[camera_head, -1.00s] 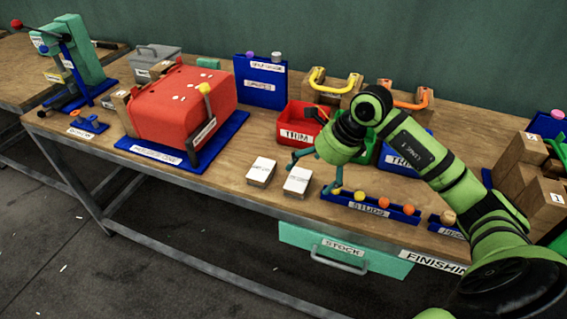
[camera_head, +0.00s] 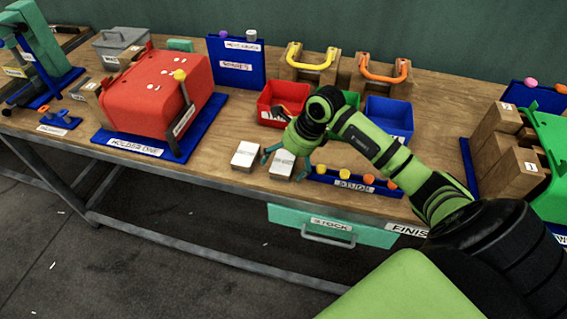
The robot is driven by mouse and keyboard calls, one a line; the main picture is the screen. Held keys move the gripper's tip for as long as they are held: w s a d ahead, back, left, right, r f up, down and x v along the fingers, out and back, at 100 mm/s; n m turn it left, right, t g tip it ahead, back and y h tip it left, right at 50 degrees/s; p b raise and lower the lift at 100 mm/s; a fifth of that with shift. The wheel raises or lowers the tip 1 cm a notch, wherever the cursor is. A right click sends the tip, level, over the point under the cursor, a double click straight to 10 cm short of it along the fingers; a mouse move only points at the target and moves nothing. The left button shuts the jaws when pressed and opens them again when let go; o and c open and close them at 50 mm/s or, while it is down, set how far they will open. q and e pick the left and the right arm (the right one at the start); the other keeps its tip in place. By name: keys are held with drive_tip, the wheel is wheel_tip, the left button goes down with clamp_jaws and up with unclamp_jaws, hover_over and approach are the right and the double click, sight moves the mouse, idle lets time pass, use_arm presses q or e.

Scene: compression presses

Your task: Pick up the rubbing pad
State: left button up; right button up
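Two small blocks with white labelled tops lie side by side near the table's front edge: a left block (camera_head: 246,154) and a right block (camera_head: 282,164). Their print is too small to read, so I cannot tell which is the rubbing pad. My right gripper (camera_head: 285,163) points down over the right block. Its teal fingers are apart, one on each side of that block. I cannot tell whether they touch it. The gripper body hides the block's far edge. My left gripper is not in view.
A blue studs tray (camera_head: 352,183) is close to the right of the gripper. A red bin (camera_head: 283,97) and a blue bin (camera_head: 389,118) stand behind. A red press (camera_head: 157,92) on a blue base is at left. A green stock drawer (camera_head: 330,226) hangs below the front edge.

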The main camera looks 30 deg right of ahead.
sight(279, 160)
drive_tip(key=c, duration=1.2)
drive_tip(key=shift+w+r+b, duration=0.1)
drive_tip(key=shift+r+b, duration=0.3)
drive_tip(key=shift+r, duration=0.45)
wheel_tip(279, 160, up, 2)
drive_tip(key=shift+d+r+b, duration=0.1)
drive_tip(key=shift+r+b, duration=0.15)
drive_tip(key=shift+b, duration=0.3)
use_arm(q)
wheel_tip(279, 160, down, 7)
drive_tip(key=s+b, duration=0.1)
drive_tip(key=b, duration=0.4)
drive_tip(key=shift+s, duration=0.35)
use_arm(e)
drive_tip(key=shift+s+d+r, duration=0.75)
drive_tip(key=shift+s+r, duration=0.4)
drive_tip(key=shift+s, duration=0.65)
drive_tip(key=shift+s+d+r, duration=0.7)
drive_tip(key=shift+s+r, duration=0.45)
drive_tip(key=shift+s, duration=0.65)
drive_tip(key=shift+s+d+r, duration=0.75)
drive_tip(key=shift+s+r, duration=0.4)
drive_tip(key=shift+s, duration=0.65)
